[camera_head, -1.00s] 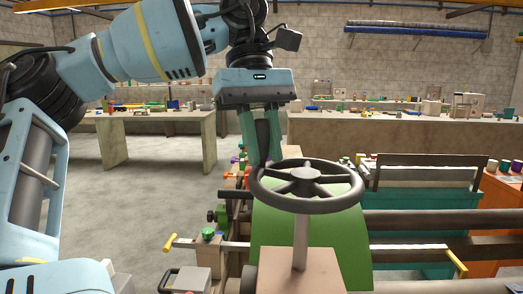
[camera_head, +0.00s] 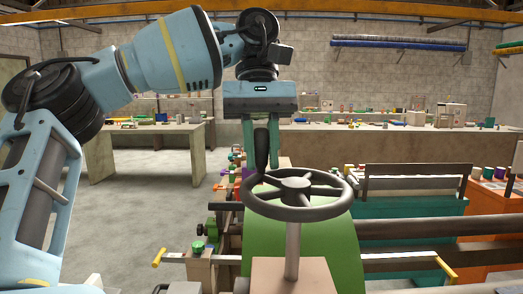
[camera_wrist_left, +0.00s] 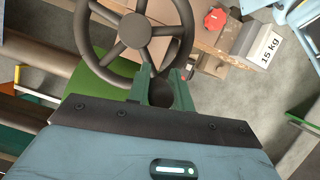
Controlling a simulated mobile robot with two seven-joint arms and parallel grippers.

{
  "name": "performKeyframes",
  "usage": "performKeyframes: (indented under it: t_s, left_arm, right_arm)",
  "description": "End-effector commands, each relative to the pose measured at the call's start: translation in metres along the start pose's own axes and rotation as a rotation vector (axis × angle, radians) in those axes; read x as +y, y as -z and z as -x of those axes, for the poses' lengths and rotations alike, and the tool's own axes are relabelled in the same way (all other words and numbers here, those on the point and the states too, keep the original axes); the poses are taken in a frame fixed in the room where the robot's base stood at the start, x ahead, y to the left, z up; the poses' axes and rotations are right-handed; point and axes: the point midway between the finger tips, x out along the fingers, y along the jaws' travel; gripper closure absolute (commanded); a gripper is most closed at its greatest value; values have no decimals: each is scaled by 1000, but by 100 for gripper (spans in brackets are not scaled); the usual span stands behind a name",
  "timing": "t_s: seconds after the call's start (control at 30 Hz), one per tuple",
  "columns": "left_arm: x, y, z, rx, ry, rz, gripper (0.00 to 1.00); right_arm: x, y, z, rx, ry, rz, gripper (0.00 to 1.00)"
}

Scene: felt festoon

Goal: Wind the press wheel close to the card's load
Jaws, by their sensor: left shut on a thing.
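The press wheel (camera_head: 297,205) is a dark five-spoked handwheel on a pale upright shaft, above a green rounded part (camera_head: 345,240). A dark upright handle (camera_head: 261,150) stands at its back left rim. My left gripper (camera_head: 262,162) points down and is shut on this handle. The wheel (camera_wrist_left: 134,38) also shows in the left wrist view, with the left fingers (camera_wrist_left: 160,85) at its rim. There a white card (camera_wrist_left: 268,50) reading "15 kg" sits on a grey block (camera_wrist_left: 250,38). No pointer or scale reading is legible. My right gripper is out of view.
A red knob (camera_wrist_left: 215,20) is near the grey block. A yellow-ended bar (camera_head: 160,257) and a green knob (camera_head: 198,246) lie left of the wheel. Long dark rollers (camera_head: 430,225) run right. Workbenches (camera_head: 150,150) stand behind, with open floor at left.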

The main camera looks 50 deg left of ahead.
Motion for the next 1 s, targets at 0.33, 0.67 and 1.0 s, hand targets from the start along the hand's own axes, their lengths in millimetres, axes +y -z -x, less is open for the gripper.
performKeyframes:
  t_s: [0.33,0.67,1.0]
  left_arm:
    - [0,0,1,1,-3,1,57]
    - [0,0,7,2,-2,3,57]
    - [-1,-3,55,5,-6,2,57]
  right_arm:
    - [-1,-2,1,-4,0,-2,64]
    - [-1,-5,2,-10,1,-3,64]
    - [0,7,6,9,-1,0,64]
